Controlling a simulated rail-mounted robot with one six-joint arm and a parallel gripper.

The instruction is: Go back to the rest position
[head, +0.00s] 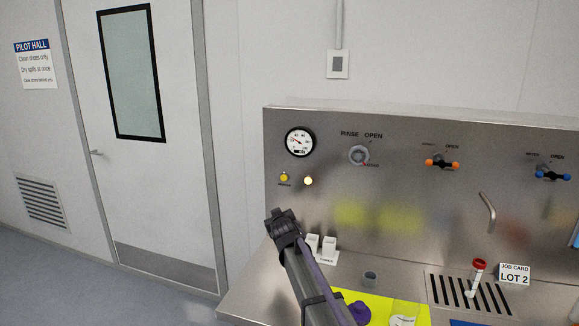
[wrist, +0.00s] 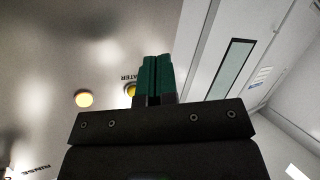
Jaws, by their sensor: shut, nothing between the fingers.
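My gripper (wrist: 156,80) shows in the wrist view as two green fingers, closed together with nothing between them. They stand in front of the steel panel (wrist: 60,50), seen upside down there. A yellow button (wrist: 130,90) is partly hidden behind the fingers, and a pale lit lamp (wrist: 84,99) is to their left. In the head view my arm reaches up from the bottom centre to the left part of the panel (head: 400,205). The fingers cannot be made out there.
The panel carries a gauge (head: 300,142), a rinse knob (head: 358,155), an orange valve (head: 441,163) and a blue valve (head: 552,174). A door (head: 150,150) is left.

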